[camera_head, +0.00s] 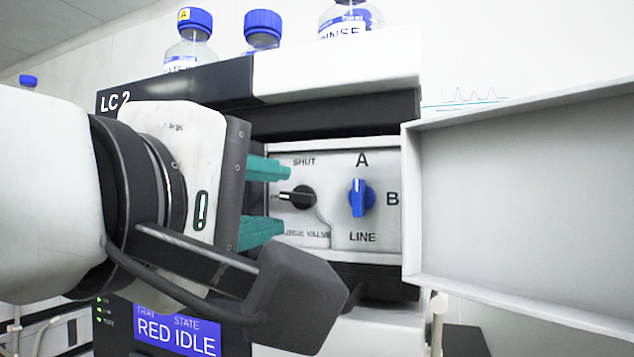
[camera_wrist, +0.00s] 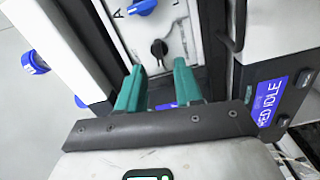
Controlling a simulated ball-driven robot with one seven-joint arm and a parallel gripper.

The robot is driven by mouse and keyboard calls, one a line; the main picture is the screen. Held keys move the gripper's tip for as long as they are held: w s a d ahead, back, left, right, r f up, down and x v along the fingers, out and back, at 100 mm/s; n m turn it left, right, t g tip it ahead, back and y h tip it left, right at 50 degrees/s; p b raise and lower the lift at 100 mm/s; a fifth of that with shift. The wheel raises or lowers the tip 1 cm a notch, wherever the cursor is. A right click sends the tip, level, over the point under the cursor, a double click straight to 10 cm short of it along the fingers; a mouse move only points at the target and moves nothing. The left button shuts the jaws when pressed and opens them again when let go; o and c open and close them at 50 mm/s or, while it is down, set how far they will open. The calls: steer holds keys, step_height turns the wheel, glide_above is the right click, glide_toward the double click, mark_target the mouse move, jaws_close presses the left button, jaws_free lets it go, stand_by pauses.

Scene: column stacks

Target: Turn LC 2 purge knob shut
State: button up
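The black purge knob (camera_head: 298,196) sits on the white valve panel of the unit marked LC 2. Its pointer lies level and points left to a label mostly hidden by my gripper; SHUT is printed above it. My gripper (camera_head: 286,200) is open, with one teal finger above the knob's height and one below. In the wrist view the black knob (camera_wrist: 159,49) shows just beyond and between the fingertips of my gripper (camera_wrist: 158,66). Nothing is held. I cannot tell whether the fingers touch the panel.
A blue LINE knob (camera_head: 358,198) stands right of the purge knob, pointing up at A. An open white door (camera_head: 520,190) juts out on the right. Bottles with blue caps (camera_head: 262,27) stand on top. A display (camera_head: 177,330) below reads RED IDLE.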

mark_target(290, 197)
steer(key=shift+p+x, duration=0.55)
steer(key=shift+x, duration=1.75)
jaws_close()
